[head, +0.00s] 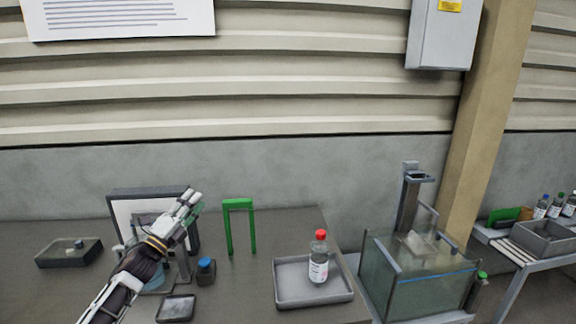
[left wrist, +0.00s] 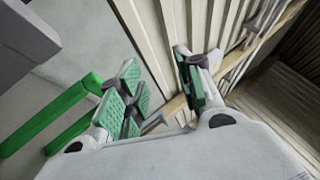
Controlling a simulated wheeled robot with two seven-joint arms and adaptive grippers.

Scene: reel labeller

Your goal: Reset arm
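My left gripper (head: 190,207) is raised above the bench at the left, in front of a grey-framed panel (head: 122,207). In the left wrist view its green-padded fingers (left wrist: 160,95) stand apart with nothing between them. A green upright frame (head: 239,203) stands just right of the gripper; it also shows at the left of the left wrist view (left wrist: 50,118). My right gripper is in neither view.
A grey tray (head: 290,302) holds a red-capped bottle (head: 319,260). A glass tank (head: 418,281) stands right of it. A blue-capped dark bottle (head: 206,271), a small dish (head: 176,308) and a dark tray (head: 62,253) are on the bench (head: 245,290). A side table (head: 541,258) is at the far right.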

